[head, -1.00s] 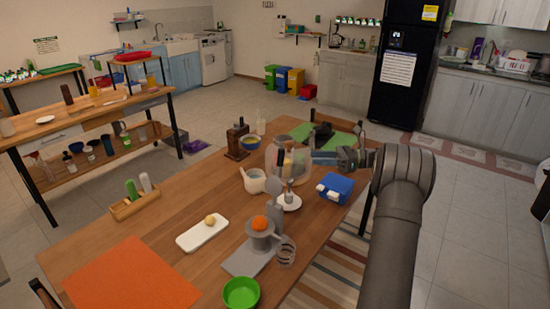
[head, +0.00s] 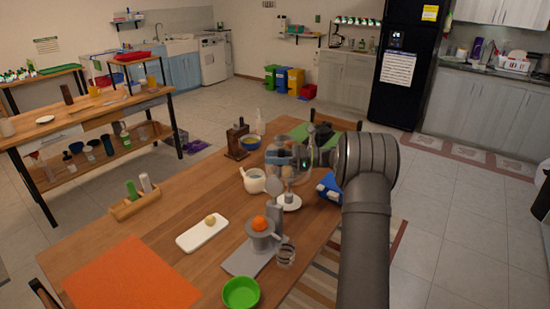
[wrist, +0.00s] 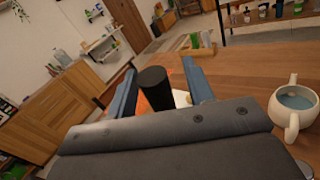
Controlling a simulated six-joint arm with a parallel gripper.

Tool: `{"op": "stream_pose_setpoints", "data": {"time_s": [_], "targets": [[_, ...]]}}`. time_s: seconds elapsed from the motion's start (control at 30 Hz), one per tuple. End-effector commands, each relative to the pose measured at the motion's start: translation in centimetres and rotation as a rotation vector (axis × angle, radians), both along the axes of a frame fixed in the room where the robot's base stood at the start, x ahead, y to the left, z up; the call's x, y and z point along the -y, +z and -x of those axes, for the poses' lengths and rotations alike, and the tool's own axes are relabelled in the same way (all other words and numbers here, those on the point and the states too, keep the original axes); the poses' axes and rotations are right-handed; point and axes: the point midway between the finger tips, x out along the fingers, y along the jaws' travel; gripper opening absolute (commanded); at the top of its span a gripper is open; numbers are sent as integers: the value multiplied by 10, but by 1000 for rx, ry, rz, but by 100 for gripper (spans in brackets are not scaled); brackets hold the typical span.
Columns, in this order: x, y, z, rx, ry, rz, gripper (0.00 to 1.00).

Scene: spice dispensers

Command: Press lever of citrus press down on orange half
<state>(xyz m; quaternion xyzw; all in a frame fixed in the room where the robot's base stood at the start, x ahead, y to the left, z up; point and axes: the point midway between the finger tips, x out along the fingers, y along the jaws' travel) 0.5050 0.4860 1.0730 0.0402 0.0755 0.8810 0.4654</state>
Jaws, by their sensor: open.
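The grey citrus press (head: 262,241) stands on the near part of the wooden table. An orange half (head: 260,223) sits on top of it, and its grey paddle-like lever (head: 274,202) stands raised behind the fruit. My gripper (head: 279,154) is open above the table, beyond the press and higher than it. In the wrist view, the two blue fingers of my gripper (wrist: 159,69) stand apart on either side of a dark cylinder (wrist: 153,88). I cannot tell whether that is the lever's end or whether the fingers touch it.
A white two-handled pot (head: 254,181) stands close behind the press; it also shows in the wrist view (wrist: 294,112). A white tray (head: 192,242), a green bowl (head: 240,293) and a glass (head: 285,254) surround the press. The orange mat (head: 130,275) lies at front left.

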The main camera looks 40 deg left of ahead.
Motion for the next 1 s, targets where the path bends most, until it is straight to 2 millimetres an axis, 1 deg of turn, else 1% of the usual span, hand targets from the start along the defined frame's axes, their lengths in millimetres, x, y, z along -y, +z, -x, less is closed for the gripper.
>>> {"op": "stream_pose_setpoints", "data": {"time_s": [0.1, 0.13, 0.27, 0.3, 0.37, 0.57, 0.73, 0.87, 1.0], "targets": [[0, 0, 0, 0, 0, 0, 48], [0, 0, 0, 0, 0, 0, 44], [0, 0, 0, 0, 0, 0, 18], [0, 0, 0, 0, 0, 0, 10], [0, 0, 0, 0, 0, 0, 0], [1, 0, 0, 4, 0, 1, 0], [1, 1, 7, 39, 0, 3, 0], [1, 2, 18, 100, 1, 3, 0], [1, 3, 36, 201, 2, 4, 0]]}}
